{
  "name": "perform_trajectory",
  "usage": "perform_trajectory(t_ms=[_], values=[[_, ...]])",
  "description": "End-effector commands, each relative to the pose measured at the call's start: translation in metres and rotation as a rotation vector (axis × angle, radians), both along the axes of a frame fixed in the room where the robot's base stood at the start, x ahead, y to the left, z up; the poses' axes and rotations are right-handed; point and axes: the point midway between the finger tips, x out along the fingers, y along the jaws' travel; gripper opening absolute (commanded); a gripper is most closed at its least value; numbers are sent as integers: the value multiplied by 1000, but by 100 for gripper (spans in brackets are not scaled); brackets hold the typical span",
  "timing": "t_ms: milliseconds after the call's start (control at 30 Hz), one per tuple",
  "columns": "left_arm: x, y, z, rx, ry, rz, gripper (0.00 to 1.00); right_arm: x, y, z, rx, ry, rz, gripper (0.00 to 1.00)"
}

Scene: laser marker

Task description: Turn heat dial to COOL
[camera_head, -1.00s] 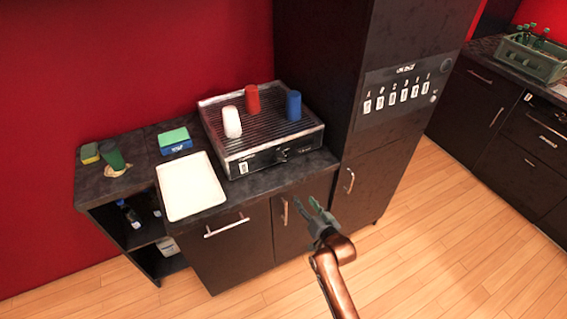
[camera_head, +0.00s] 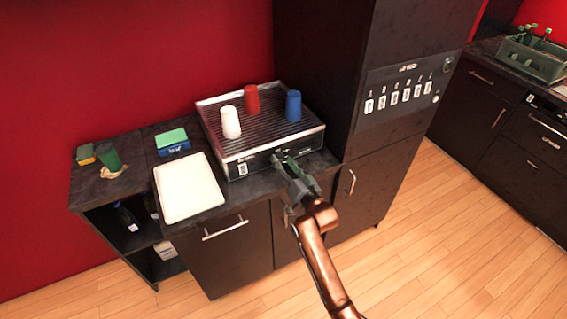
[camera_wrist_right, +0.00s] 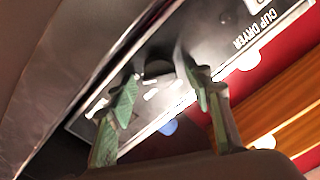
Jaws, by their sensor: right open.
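The cup dryer (camera_head: 220,143) is a dark ribbed warmer on the counter, with a front panel lettered "CUP DRYER" in the right wrist view (camera_wrist_right: 262,25). The dark round heat dial (camera_wrist_right: 157,70) with white marks around it shows on that panel. In the head view my gripper covers the dial's area. My right gripper (camera_head: 285,160) is open at the front panel. In the right wrist view its green-tipped fingers (camera_wrist_right: 160,92) stand on either side of the dial, with a gap; contact cannot be told. My left gripper is not in view.
White (camera_head: 230,122), red (camera_head: 251,98) and blue (camera_head: 293,106) cups stand upside down on the dryer. A white tray (camera_head: 188,188) and a green-blue box (camera_head: 172,142) lie to its left. A tall dark cabinet (camera_head: 325,60) stands close on the right.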

Motion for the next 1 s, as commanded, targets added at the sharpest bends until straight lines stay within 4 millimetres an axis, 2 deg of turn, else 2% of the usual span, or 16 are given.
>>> perform_trajectory(t_ms=[333,900,1000], values=[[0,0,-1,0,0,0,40,4,2,1,0,-1,-1,46],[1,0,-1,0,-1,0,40,4,2,0,-1,-1,0,7],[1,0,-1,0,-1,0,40,4,2,0,-1,0,0,4]])
